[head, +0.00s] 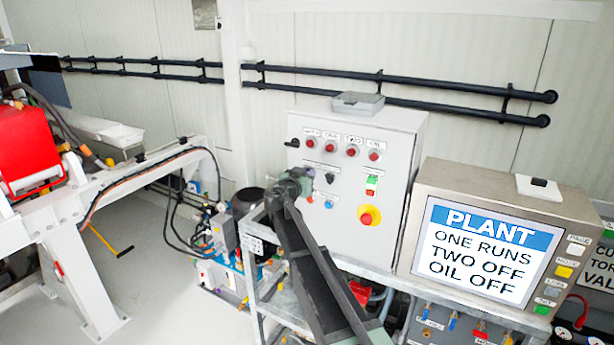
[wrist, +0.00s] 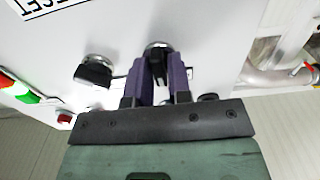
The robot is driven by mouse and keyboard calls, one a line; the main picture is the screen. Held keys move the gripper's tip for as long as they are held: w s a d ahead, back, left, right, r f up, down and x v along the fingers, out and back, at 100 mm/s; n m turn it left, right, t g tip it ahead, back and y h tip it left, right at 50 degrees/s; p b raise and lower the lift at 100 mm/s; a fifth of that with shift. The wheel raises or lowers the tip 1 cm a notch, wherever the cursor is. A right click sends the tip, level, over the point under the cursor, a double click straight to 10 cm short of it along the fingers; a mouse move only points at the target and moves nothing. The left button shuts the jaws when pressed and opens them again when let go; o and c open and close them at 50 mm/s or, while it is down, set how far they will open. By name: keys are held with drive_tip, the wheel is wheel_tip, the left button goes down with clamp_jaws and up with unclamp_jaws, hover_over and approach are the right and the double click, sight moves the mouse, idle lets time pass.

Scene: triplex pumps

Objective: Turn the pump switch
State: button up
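The grey control cabinet (head: 396,140) stands in the middle of the head view. Its front carries several red lamps, black knobs, a blue button and a green-and-red push button. My gripper (head: 302,177) is at the lower left of this front. In the wrist view, the purple fingers of my gripper (wrist: 159,76) stand close on both sides of a black switch handle (wrist: 157,62) on a metal collar, and appear closed on it. A second black knob (wrist: 95,73) sits just left of the fingers, apart from them. The label of the held switch is hidden.
A yellow-and-red emergency stop (head: 369,215) is right of my gripper. The screen (head: 481,252) at right reads "PLANT ONE RUNS TWO OFF OIL OFF". A small grey box (head: 357,103) lies on the cabinet. Pump equipment (head: 222,240) and hoses are at left.

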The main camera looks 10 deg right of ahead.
clamp_jaws()
drive_tip(key=shift+n, duration=0.4)
drive_tip(key=shift+a+f+n, duration=0.1)
drive_tip(key=shift+n, duration=3.9)
drive_tip(key=shift+o, duration=2)
unclamp_jaws()
